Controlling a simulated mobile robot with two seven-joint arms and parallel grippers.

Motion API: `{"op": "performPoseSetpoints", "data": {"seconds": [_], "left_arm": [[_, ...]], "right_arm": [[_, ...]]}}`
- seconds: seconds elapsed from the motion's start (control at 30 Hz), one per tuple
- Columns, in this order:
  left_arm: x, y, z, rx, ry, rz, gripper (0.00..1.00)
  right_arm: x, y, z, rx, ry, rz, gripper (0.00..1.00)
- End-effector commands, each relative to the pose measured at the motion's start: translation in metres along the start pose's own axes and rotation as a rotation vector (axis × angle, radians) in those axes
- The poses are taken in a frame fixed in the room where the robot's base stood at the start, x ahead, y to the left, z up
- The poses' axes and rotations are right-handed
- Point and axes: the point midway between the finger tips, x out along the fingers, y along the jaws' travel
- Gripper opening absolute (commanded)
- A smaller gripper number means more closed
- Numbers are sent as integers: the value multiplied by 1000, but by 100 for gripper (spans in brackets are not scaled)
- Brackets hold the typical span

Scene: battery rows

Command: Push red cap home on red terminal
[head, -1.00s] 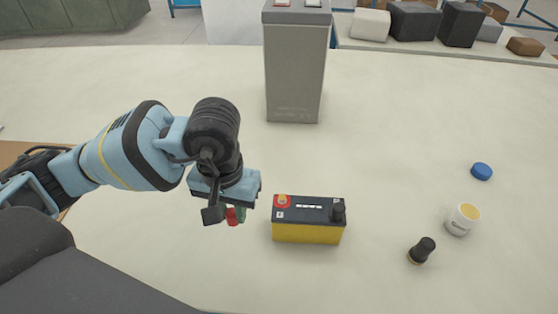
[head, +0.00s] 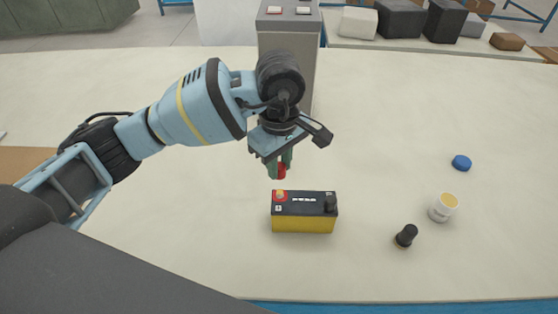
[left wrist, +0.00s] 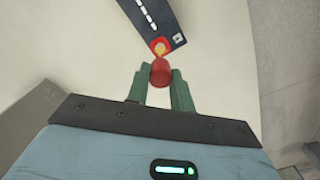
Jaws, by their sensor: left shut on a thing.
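A yellow battery with a black top (head: 304,217) stands on the table in the head view. Its red terminal (head: 280,195) is at the top's left end, with a brass-coloured post; a black cap (head: 330,203) is at the right end. My left gripper (head: 279,169) is shut on the red cap (head: 281,172) and holds it above and just behind the red terminal, apart from it in the head view. In the left wrist view the red cap (left wrist: 160,74) sits between the green fingertips, close to the red terminal (left wrist: 160,46). My right gripper is not in view.
A tall grey block (head: 292,60) stands behind my left gripper. A black-capped cylinder (head: 406,236), a white pot with a yellow top (head: 444,207) and a blue disc (head: 461,162) are on the right. The table (head: 390,120) is otherwise mostly clear.

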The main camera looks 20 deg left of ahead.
Motion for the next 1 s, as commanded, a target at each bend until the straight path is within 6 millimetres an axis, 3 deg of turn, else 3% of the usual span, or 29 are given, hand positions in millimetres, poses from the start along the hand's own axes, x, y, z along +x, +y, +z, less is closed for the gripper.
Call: {"op": "performPoseSetpoints", "data": {"seconds": [0.6,1.0], "left_arm": [[42,-1,0,2,-2,-2,0],[43,0,0,2,1,2,0]], "right_arm": [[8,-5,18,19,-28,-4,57],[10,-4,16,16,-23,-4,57]]}}
